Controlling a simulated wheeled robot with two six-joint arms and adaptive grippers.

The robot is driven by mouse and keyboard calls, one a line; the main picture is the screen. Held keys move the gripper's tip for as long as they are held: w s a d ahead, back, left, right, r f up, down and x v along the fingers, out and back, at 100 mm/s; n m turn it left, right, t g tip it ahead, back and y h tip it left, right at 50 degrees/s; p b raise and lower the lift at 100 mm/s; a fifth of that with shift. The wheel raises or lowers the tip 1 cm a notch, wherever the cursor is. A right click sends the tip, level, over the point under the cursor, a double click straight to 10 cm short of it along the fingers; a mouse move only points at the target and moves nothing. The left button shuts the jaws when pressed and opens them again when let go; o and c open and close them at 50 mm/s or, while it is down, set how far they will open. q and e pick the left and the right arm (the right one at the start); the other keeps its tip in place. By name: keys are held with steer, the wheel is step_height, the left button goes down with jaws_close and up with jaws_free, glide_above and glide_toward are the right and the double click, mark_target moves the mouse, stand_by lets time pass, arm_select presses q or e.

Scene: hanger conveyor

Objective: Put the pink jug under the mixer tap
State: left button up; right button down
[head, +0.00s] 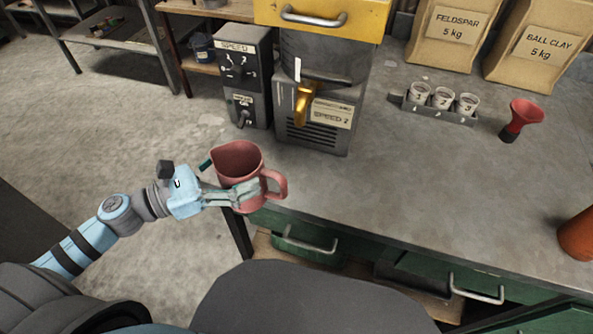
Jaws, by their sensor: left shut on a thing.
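The pink jug (236,160) is upright, its open mouth facing up and its handle to the right. My left gripper (234,192) is shut on the pink jug and holds it at the bench's left front corner. Whether the jug touches the bench cannot be told. The mixer (316,80) stands at the back of the bench, with a yellow top and a grey body. Its yellow tap (303,103) sticks out at the front, up and to the right of the jug. My right gripper is not in view.
A grey speed control box (244,75) stands left of the mixer. A rack with three cups (442,98), a red funnel-like thing (522,118) and two paper bags (446,35) are to the right. The middle of the grey bench top (400,190) is clear.

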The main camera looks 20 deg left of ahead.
arm_select(q)
steer(key=p+x, duration=0.1)
steer(key=x, duration=0.3)
steer(key=f+p+x, duration=0.1)
steer(key=x, duration=0.3)
steer(key=f+x, duration=0.1)
steer(key=x, duration=0.4)
steer(key=shift+w+a+f+p, duration=0.1)
steer(key=shift+w+a+p, duration=0.2)
steer(key=shift+w+p, duration=0.1)
steer(key=shift+s+a+f, duration=0.1)
steer(key=shift+f, duration=0.1)
steer(key=o, duration=1.2)
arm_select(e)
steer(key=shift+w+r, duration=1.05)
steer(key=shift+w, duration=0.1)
arm_select(q)
steer(key=shift+r, duration=0.1)
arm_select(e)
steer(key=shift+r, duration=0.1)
